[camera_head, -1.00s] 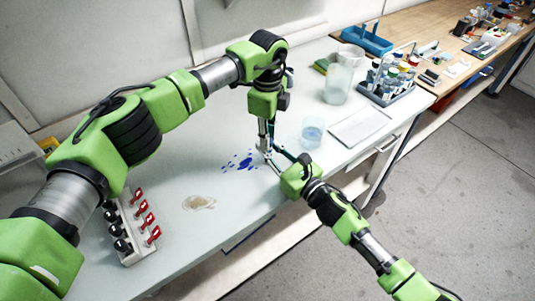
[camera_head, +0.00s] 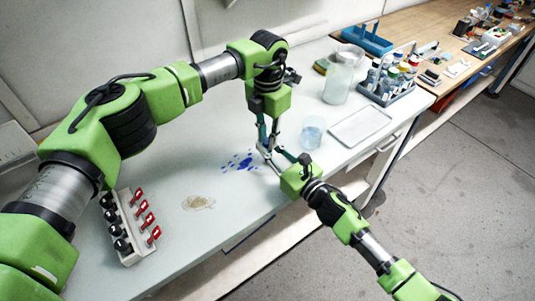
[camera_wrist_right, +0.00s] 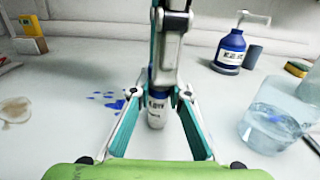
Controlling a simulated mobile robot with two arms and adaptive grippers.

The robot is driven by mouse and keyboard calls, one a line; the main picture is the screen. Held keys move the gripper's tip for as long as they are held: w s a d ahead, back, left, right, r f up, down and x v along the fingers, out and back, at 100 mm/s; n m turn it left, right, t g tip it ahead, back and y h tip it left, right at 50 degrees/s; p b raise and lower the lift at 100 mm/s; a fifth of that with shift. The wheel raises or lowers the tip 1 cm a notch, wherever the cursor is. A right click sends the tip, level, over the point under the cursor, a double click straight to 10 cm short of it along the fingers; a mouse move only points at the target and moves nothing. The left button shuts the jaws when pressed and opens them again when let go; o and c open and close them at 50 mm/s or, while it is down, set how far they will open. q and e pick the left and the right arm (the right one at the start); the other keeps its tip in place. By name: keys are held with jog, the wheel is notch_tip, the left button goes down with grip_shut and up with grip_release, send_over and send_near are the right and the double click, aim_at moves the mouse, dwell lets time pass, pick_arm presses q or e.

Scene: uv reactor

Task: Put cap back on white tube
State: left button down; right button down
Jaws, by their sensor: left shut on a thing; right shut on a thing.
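The white tube (camera_wrist_right: 156,118) stands upright in the right wrist view, with dark lettering on its side. My right gripper (camera_wrist_right: 156,103) is shut on it, one finger on each side. In the head view my right gripper (camera_head: 268,155) reaches in from the lower right. My left gripper (camera_head: 268,143) points straight down from above and is shut with its fingertips at the tube's top. In the right wrist view the left gripper (camera_wrist_right: 160,83) covers the top of the tube. The cap is hidden behind its fingers, so I cannot tell whether it sits on the tube.
Blue spots (camera_head: 240,161) and a brownish spill (camera_head: 198,202) mark the table. A beaker (camera_head: 312,131), a white tray (camera_head: 360,125) and a tube rack (camera_head: 388,90) stand to the right. A switch block (camera_head: 128,228) is at the left. A blue bottle (camera_wrist_right: 231,50) stands behind.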

pick_arm(q)
jog(key=m, duration=0.3)
jog(key=shift+w+d+r+m, duration=0.1)
jog(key=shift+w+m, duration=0.05)
jog(key=shift+m, duration=0.15)
jog(key=c, duration=1.8)
grip_release()
jog(key=shift+c, duration=0.2)
jog(key=shift+r, duration=2.2)
jog(key=shift+c, duration=0.2)
